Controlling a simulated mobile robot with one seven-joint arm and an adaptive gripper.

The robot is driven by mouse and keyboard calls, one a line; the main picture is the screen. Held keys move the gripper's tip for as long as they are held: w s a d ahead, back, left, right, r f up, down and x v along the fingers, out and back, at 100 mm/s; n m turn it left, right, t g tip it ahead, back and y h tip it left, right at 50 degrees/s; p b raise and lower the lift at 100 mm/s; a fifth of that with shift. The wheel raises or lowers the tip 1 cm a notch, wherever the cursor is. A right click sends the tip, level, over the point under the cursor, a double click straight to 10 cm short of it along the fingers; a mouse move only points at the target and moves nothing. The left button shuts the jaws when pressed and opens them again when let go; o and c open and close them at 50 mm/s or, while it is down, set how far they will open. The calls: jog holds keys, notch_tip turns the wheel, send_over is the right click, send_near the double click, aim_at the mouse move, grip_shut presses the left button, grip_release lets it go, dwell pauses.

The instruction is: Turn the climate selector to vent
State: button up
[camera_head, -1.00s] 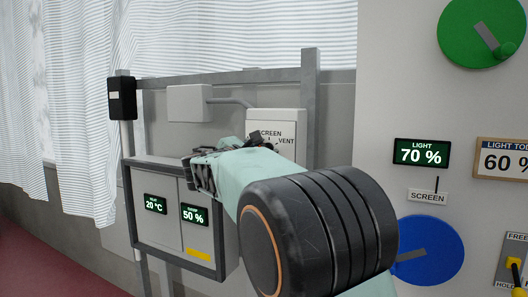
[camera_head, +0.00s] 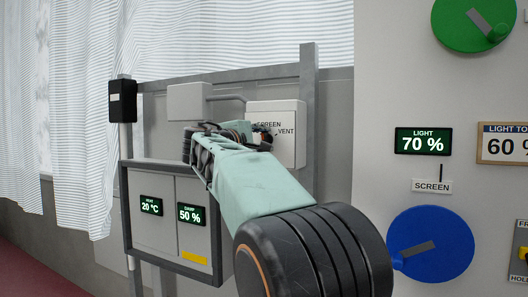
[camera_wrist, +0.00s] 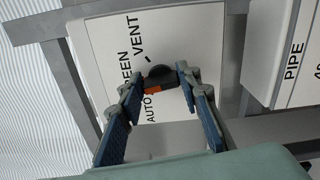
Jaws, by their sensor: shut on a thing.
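The climate selector is a white box (camera_head: 290,150) on the grey frame, lettered SCREEN and VENT in the head view. In the wrist view the box face (camera_wrist: 95,45) also carries AUTO, and a small dark knob (camera_wrist: 159,72) with an orange part sits among the words. My gripper (camera_wrist: 160,77) has one blue-grey finger on each side of the knob, shut on it. In the head view my gripper (camera_head: 258,133) is at the box's front and hides most of the knob. I cannot tell exactly which word the knob points to.
Below left hangs a grey cabinet (camera_head: 157,226) with two green displays, 20 °C and 50 %. A panel on the right holds a blue dial (camera_head: 432,262), a green dial (camera_head: 450,35) and a light display (camera_head: 423,141). In the wrist view a PIPE box (camera_wrist: 285,40) stands beside the selector.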

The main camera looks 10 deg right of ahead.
jog(key=m+b, duration=0.2)
jog(key=m, duration=0.2)
jog(key=m+b, duration=0.3)
jog(key=m, duration=0.1)
jog(key=m+b, duration=0.2)
jog(key=m, duration=0.3)
jog(key=shift+a+f, duration=0.1)
jog(key=shift+f, duration=0.2)
jog(key=shift+m+b, duration=0.3)
jog(key=shift+m, duration=0.1)
jog(key=o, duration=1.2)
jog(key=shift+c, duration=0.2)
jog(key=v, duration=1.2)
